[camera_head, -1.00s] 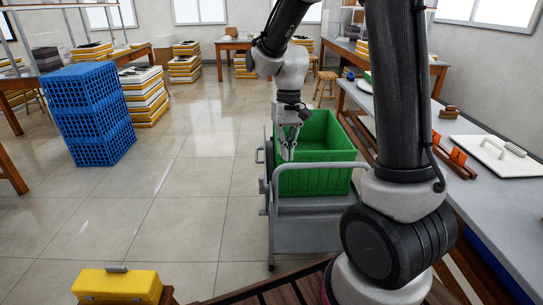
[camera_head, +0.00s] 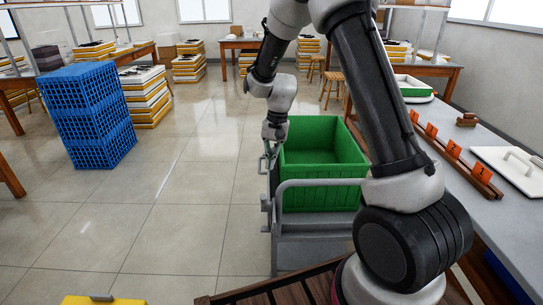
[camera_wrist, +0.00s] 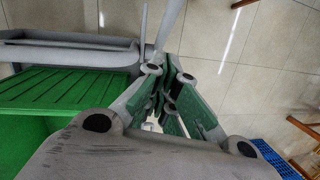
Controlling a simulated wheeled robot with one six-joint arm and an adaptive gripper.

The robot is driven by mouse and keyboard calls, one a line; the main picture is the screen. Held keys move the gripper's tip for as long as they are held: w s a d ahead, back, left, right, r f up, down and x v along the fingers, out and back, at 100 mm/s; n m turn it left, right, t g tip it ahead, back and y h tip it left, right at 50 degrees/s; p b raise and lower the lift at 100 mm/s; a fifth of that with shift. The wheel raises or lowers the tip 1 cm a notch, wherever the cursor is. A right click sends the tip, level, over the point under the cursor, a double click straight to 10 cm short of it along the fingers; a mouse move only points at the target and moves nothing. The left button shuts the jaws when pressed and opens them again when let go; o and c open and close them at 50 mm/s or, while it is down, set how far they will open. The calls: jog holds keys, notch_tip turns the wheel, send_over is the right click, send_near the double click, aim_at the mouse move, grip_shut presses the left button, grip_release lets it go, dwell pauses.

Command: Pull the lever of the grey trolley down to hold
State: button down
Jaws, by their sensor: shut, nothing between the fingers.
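The grey trolley (camera_head: 315,228) stands ahead of me with a green crate (camera_head: 320,193) on it. Its grey lever (camera_head: 263,165) shows as a thin part at the trolley's left side, partly hidden by my gripper. My gripper (camera_head: 270,162) is at the crate's left edge, beside the lever, shut and empty. In the wrist view my gripper (camera_wrist: 165,82) points toward thin grey bars (camera_wrist: 167,25) that look like part of the lever. I cannot tell whether the fingers touch them. The crate (camera_wrist: 65,85) and a grey trolley rail (camera_wrist: 70,50) lie at the left there.
A grey workbench (camera_head: 500,213) with orange-marked racks and a white lidded tray runs along the right. A blue crate stack (camera_head: 88,115) stands at the left. The floor (camera_head: 190,200) left of the trolley is clear. A yellow box (camera_head: 100,300) shows at the bottom.

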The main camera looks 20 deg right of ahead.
jog(key=s+a+f, duration=0.1)
jog(key=f, duration=0.1)
jog(key=s+f, duration=0.1)
jog(key=f, duration=0.2)
jog(key=s+a+f, duration=0.1)
jog(key=f, duration=0.1)
jog(key=shift+s+a+f, duration=0.15)
jog(key=shift+a+f, duration=0.2)
jog(key=shift+s, duration=0.15)
